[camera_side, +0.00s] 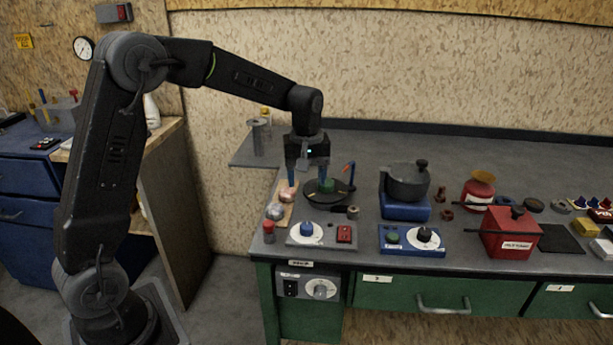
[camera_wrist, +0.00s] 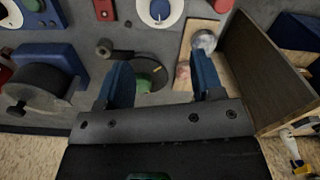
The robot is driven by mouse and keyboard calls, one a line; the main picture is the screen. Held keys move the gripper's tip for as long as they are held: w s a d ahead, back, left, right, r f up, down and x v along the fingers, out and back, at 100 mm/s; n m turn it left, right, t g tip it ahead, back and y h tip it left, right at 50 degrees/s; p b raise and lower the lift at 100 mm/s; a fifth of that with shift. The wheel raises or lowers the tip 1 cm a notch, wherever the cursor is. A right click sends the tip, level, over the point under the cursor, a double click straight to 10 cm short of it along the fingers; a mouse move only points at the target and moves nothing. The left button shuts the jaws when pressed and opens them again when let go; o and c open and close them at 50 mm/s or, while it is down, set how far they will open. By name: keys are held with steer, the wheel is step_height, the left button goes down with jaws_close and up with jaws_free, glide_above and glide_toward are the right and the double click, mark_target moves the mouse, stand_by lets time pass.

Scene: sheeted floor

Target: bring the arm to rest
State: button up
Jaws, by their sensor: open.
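My gripper (camera_side: 307,182) points down over the left end of the grey bench, near a dark round plate (camera_side: 318,199). Its two blue fingers are spread apart, and they also show in the wrist view (camera_wrist: 161,75). Nothing is clasped between them. A green object (camera_side: 327,185) sits on the plate, and it shows between the fingers in the wrist view (camera_wrist: 150,82), partly hidden. I cannot tell the exact gap between the fingertips and the plate.
A control box with a blue knob (camera_side: 308,228) stands in front. A dark pot (camera_side: 407,182) on a blue base and a red box (camera_side: 510,238) stand to the right.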

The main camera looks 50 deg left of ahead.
steer(key=s+d+r+m+t, duration=0.2)
steer(key=s+d+r+m, duration=0.25)
steer(key=s, duration=0.35)
steer(key=s+d+r+m+t, duration=0.25)
steer(key=s+r, duration=0.25)
steer(key=s, duration=0.3)
steer(key=s+d+f+m+t, duration=0.1)
steer(key=s+m, duration=0.3)
steer(key=s, duration=0.4)
steer(key=shift+s+d+f+m, duration=0.15)
steer(key=shift+d+m, duration=0.25)
steer(key=shift+d, duration=0.2)
